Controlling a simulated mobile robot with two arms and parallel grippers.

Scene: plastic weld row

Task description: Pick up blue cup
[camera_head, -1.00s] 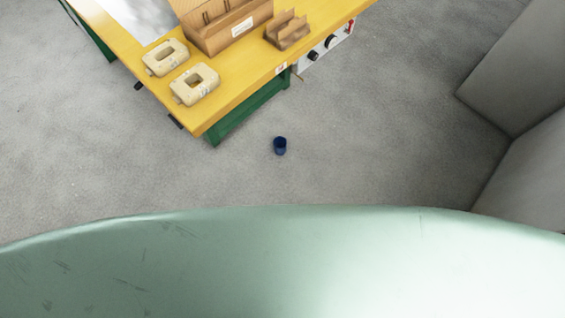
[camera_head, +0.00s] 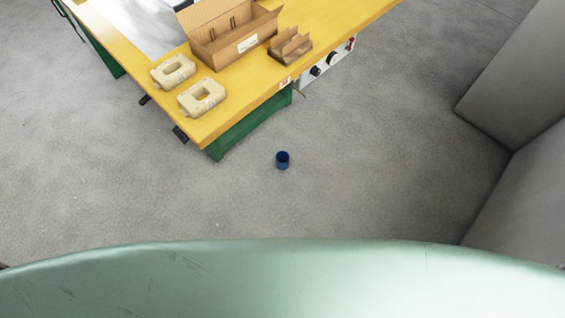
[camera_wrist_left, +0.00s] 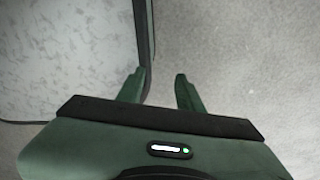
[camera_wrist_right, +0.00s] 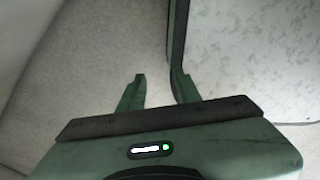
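A small dark blue cup (camera_head: 283,160) stands on the grey floor in the head view, just right of the near corner of the yellow-topped workbench. Neither gripper shows in the head view. In the left wrist view my left gripper (camera_wrist_left: 160,88) has its two green fingers apart with nothing between them. In the right wrist view my right gripper (camera_wrist_right: 157,88) also has its fingers apart and is empty. The cup is not in either wrist view.
The workbench (camera_head: 240,105) has green legs and carries an open cardboard box (camera_head: 228,42), two beige blocks (camera_head: 202,97) and a brown slotted holder (camera_head: 290,46). Grey panels (camera_head: 500,85) stand at the right. The floor around the cup is clear.

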